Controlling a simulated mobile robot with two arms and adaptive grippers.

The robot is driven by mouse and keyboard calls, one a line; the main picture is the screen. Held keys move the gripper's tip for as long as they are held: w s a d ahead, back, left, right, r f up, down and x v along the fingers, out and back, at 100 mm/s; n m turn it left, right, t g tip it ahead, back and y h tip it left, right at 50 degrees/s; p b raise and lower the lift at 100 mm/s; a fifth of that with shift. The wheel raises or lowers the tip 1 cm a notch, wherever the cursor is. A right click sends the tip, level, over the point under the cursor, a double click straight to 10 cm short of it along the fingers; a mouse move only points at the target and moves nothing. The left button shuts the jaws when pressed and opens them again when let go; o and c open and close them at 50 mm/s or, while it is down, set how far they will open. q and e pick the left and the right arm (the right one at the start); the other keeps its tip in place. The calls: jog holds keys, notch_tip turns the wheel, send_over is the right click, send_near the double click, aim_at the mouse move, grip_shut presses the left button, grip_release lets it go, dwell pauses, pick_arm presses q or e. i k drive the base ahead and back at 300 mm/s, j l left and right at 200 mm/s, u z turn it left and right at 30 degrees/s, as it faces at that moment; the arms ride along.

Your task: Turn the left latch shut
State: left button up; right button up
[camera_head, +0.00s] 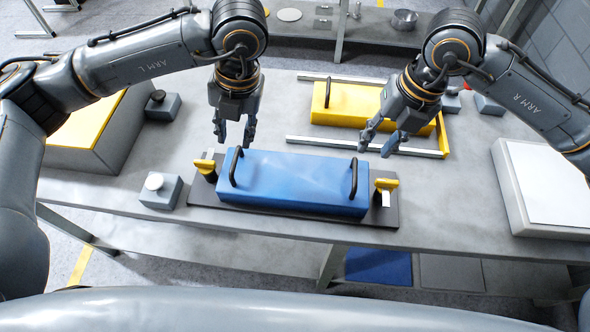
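The left latch (206,166) is a yellow lever on a dark post at the left end of a blue block (290,183). The right latch (386,188) is a similar yellow piece at the block's right end. The block has two black handles and lies on a dark base plate (210,203). My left gripper (234,138) is open and empty, pointing down above and behind the block's left end, apart from the left latch. My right gripper (376,146) is open and empty, behind the block's right end.
A yellow block (350,103) sits between metal rails (310,143) behind the blue block. Small grey boxes with knobs (160,190) stand at the left. A yellow-topped case (90,130) is at far left, a white-topped box (545,185) at far right.

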aim_at(385, 186)
jog(key=k, duration=1.5)
